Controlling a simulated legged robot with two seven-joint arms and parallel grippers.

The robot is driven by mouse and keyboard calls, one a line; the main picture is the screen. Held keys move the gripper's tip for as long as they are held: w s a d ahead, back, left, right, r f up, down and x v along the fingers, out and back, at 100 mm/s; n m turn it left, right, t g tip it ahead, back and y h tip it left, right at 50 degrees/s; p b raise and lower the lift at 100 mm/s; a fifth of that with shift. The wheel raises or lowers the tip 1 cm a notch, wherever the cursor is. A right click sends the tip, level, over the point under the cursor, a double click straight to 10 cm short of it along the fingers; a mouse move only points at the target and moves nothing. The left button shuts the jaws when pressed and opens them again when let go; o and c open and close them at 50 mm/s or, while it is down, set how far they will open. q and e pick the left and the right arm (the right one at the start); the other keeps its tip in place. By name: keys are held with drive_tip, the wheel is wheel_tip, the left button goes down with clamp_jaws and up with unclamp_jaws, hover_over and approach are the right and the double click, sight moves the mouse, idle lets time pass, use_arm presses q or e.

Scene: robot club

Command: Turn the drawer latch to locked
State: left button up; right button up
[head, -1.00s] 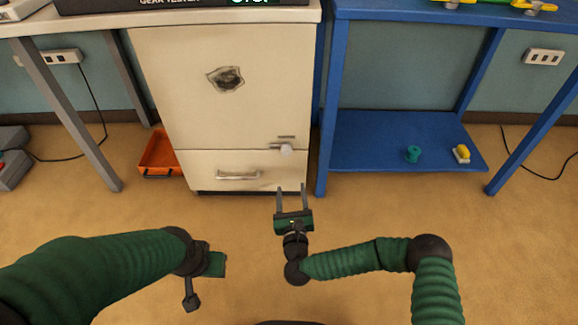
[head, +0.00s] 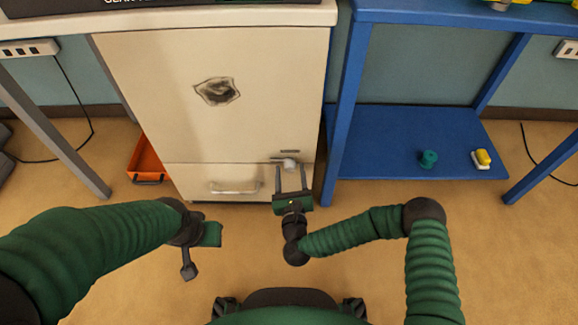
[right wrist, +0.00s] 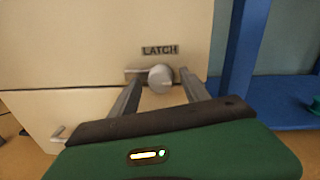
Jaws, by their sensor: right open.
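The drawer latch (head: 289,163) is a pale round knob with a short bar pointing left, on the cream cabinet just above the drawer's upper edge. In the right wrist view the latch knob (right wrist: 160,78) sits below a "LATCH" label (right wrist: 160,50), its bar lying level. My right gripper (head: 291,172) is open, its two fingers pointing at the cabinet with the knob between them in the picture; contact cannot be told. The drawer (head: 200,184) looks closed and has a bar handle (head: 234,187). My left gripper (head: 189,270) is low at the left, away from the cabinet.
A blue table (head: 400,140) with a low shelf stands right of the cabinet, holding a teal spool (head: 428,159) and a yellow-and-white item (head: 481,159). An orange bin (head: 146,163) is on the floor left of the cabinet. The floor in front is clear.

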clamp_jaws()
idle(0.3)
drive_tip(key=shift+s+a+n+g+h+p, duration=0.1)
drive_tip(key=shift+a+n+g+h+p, duration=0.1)
drive_tip(key=shift+n+p, duration=3.95)
drive_tip(key=shift+s+a+n+g+h+p, duration=0.1)
drive_tip(key=shift+n+g+h+p, duration=0.1)
drive_tip(key=shift+n+p, duration=3.9)
drive_tip(key=shift+n+b, duration=0.35)
drive_tip(key=shift+n, duration=0.1)
drive_tip(key=shift+f, duration=0.1)
